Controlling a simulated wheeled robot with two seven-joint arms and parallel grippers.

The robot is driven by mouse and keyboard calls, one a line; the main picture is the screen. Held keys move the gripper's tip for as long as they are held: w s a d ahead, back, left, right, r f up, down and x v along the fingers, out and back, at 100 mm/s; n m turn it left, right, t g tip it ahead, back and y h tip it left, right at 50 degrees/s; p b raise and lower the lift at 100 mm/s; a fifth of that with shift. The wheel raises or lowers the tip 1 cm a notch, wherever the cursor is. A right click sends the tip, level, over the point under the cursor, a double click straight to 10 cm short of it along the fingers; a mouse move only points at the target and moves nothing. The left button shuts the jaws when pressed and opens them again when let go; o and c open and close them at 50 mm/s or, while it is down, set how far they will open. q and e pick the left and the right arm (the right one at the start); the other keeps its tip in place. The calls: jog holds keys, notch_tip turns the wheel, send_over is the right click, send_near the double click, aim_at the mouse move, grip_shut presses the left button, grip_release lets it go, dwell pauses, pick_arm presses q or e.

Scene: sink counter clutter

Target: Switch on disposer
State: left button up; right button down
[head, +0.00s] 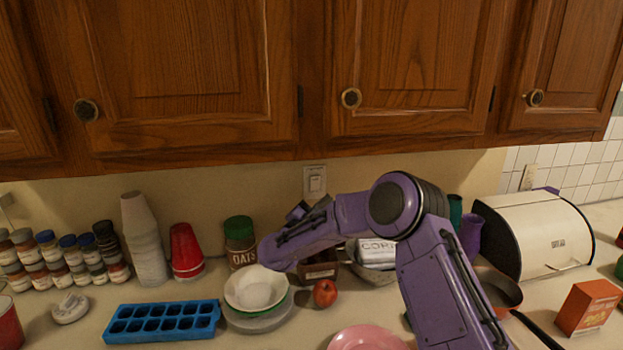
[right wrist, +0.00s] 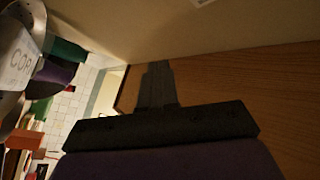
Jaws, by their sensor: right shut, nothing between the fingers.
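A white wall switch (head: 315,181) with a light rocker is on the wall under the cabinets, behind the counter clutter. A white edge that may be its plate (right wrist: 202,2) shows at the top of the right wrist view. My right gripper (head: 300,210) is just below the switch, partly hidden by my purple forearm. In the right wrist view its dark fingers (right wrist: 157,72) are shut and empty, pointing at the wall. I cannot tell whether they touch the wall. My left gripper is out of view.
Wooden cabinets (head: 412,70) hang above. A second wall plate (head: 529,177) is at right, above a bread box (head: 540,235).

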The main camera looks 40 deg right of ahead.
aim_at(314, 186)
jog(key=w+d+b, duration=0.1)
jog(key=w, duration=0.1)
jog(key=w+d+b, duration=0.1)
jog(key=w, duration=0.2)
jog(key=w+d+b, duration=0.2)
jog(key=w, duration=0.1)
jog(key=shift+w+r, duration=0.1)
jog(key=shift+r, duration=0.1)
jog(key=shift+w+d, duration=0.1)
jog(key=shift+r, duration=0.15)
dwell(1.7)
jog(key=shift+w+d, duration=0.2)
jog(key=shift+w, duration=0.1)
